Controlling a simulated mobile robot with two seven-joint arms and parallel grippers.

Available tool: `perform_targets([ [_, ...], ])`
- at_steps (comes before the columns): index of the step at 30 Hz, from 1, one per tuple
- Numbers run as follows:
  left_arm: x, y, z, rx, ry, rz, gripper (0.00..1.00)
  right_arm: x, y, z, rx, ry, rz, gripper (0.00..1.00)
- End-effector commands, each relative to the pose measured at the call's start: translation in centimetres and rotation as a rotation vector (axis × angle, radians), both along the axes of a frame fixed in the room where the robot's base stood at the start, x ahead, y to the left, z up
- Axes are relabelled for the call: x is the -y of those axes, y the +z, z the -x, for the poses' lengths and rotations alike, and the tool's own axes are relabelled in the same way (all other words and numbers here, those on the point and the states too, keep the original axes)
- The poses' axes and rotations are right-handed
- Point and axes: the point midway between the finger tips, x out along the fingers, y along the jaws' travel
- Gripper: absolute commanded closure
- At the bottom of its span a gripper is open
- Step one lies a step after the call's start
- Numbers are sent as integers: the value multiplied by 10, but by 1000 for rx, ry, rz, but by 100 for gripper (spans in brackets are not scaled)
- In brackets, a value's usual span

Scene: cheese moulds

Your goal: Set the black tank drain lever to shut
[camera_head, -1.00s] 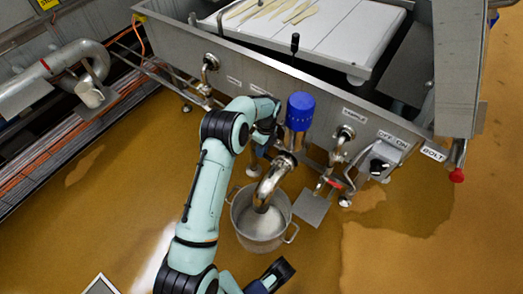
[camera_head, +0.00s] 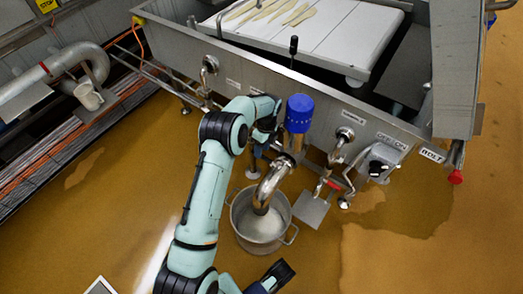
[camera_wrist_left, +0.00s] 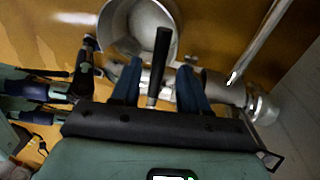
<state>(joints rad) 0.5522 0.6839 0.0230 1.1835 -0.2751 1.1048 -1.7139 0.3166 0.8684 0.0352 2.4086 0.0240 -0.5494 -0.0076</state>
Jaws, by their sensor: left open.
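The black lever (camera_wrist_left: 160,55) stands between the two dark blue fingers of my left gripper (camera_wrist_left: 158,88) in the left wrist view, with a gap to each finger. The gripper is open around it; I cannot tell any contact. In the head view my left gripper (camera_head: 259,146) is at the tank front, left of the blue cap (camera_head: 299,112), and my arm hides the lever there. A curved steel outlet pipe (camera_head: 270,184) points down into a steel pot (camera_head: 247,232). My right gripper (camera_head: 277,274) is low in the head view; its jaws are unclear.
The steel tank (camera_head: 250,72) spans the top. To the right of the pipe are a smaller tap (camera_head: 337,157), a black switch knob (camera_head: 378,167) and a red-tipped bolt (camera_head: 455,177). The wet brown floor is clear at lower right.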

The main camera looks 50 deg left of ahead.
Motion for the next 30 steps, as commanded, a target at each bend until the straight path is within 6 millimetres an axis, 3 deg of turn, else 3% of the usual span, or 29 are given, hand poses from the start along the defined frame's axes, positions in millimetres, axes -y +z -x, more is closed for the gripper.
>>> perform_targets([
  [9,-4,74,-15,6,-1,-3,56,-10,17,20,-52,23,-26,57],
  [15,-6,104,-20,5,-2,-2,56,-15,24,29,-77,33,-39,57],
  [21,-7,115,-22,3,-2,-1,56,-16,25,33,-88,37,-43,57],
  [30,-7,115,-22,3,-2,-1,56,-16,25,33,-88,37,-43,57],
])
